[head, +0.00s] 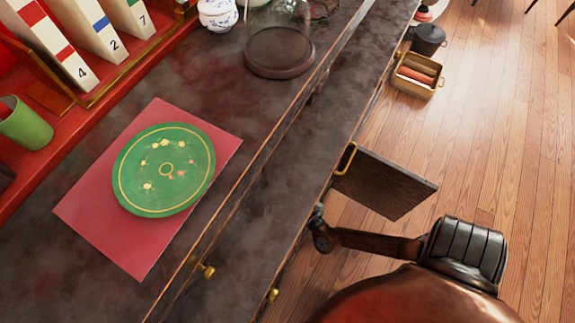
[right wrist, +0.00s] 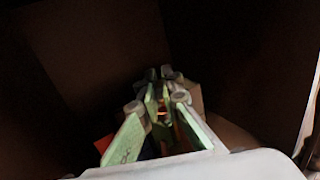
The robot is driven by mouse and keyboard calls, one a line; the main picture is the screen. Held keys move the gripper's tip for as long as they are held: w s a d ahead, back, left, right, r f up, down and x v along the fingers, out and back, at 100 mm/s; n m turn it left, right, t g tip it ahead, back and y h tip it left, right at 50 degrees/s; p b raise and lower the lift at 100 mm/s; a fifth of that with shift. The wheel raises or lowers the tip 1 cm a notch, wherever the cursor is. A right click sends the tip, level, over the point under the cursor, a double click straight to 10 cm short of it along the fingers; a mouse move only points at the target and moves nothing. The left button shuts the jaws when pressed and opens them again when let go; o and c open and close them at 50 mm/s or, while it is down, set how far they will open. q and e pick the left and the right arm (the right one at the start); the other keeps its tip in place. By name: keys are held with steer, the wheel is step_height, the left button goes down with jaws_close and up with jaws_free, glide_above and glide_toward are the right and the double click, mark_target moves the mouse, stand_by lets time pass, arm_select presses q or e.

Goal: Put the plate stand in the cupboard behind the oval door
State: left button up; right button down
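The right wrist view looks into a dark, box-like space. My right gripper (right wrist: 160,82) reaches into it, its green-padded fingers close together at the tips. A thin gap with an orange glint shows between them. I cannot tell whether something is held there. No plate stand can be made out in either view. In the head view a dark wooden door (head: 385,183) with a brass handle stands open at the counter's front. Its face is not visible enough to show an oval. My left gripper is not in view.
A green plate (head: 165,185) lies on a red mat (head: 95,215) on the dark counter. A glass dome on a dark base (head: 279,52) stands farther back. A brass-coloured box (head: 417,75) and a black pot (head: 428,38) are on the wooden floor.

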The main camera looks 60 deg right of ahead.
steer(key=shift+f, duration=0.1)
steer(key=c, duration=2.5)
jaws_free()
steer(key=shift+c, duration=0.2)
steer(key=o, duration=0.4)
